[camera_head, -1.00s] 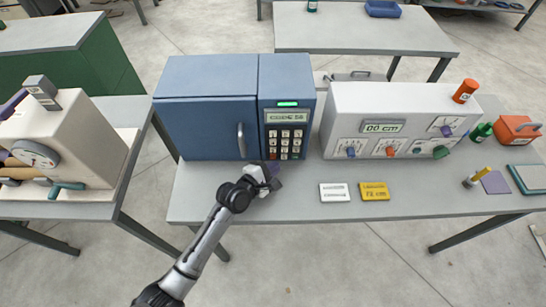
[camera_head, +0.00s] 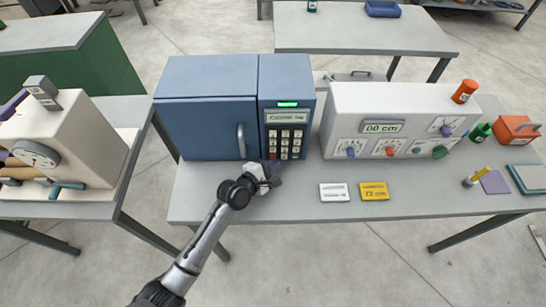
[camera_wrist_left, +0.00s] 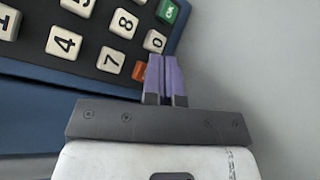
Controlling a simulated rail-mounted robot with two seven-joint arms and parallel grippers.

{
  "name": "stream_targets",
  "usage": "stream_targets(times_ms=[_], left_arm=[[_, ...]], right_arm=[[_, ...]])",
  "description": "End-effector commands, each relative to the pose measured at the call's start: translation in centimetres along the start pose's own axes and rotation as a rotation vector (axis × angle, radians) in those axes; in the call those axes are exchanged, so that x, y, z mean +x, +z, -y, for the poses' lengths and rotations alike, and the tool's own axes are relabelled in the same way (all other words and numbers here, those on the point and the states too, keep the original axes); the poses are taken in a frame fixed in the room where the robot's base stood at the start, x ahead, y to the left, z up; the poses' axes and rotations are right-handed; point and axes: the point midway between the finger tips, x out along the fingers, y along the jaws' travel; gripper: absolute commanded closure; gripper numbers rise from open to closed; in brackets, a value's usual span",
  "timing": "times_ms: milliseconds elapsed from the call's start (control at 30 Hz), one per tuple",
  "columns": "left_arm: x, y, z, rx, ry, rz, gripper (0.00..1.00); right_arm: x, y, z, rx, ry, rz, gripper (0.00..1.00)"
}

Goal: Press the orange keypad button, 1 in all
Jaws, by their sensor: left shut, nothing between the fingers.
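The blue cabinet has a keypad (camera_head: 286,142) on its right-hand panel, with white number keys. In the left wrist view the keypad (camera_wrist_left: 95,40) shows large, with white keys, a green key at the top and the orange button (camera_wrist_left: 139,71) near the lower edge. My left gripper (camera_wrist_left: 163,62) is shut with purple fingertips and holds nothing. Its tips lie right beside the orange button and partly cover it; I cannot tell whether they touch it. In the head view my left gripper (camera_head: 270,170) is at the bottom of the keypad. My right gripper is not in view.
The keypad's display (camera_head: 286,117) sits under a lit green strip. A white machine (camera_head: 400,120) with knobs stands to the right. A white card (camera_head: 334,192) and a yellow card (camera_head: 374,191) lie on the grey table in front. The blue door's handle (camera_head: 241,140) juts out left of the keypad.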

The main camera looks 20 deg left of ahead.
Motion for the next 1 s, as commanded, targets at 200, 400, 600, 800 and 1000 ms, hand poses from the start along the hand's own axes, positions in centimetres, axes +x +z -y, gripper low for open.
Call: stream_targets(times_ms=[200, 400, 600, 800, 1000], left_arm=[[0.04, -0.03, -0.03, 0.000, 0.000, 0.000, 1.00], [0.18, -0.14, -0.13, 0.000, 0.000, 0.000, 1.00], [0.34, -0.25, -0.25, 0.000, 0.000, 0.000, 1.00], [0.49, -0.37, -0.37, -0.001, 0.000, 0.000, 1.00], [0.57, -0.44, -0.42, 0.000, 0.000, 0.000, 1.00]], right_arm=[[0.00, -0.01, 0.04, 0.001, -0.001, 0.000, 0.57], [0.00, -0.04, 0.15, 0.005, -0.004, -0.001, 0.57], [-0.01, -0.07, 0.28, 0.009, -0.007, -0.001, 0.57], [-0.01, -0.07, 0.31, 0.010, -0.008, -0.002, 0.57], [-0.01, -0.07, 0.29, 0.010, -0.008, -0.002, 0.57]])
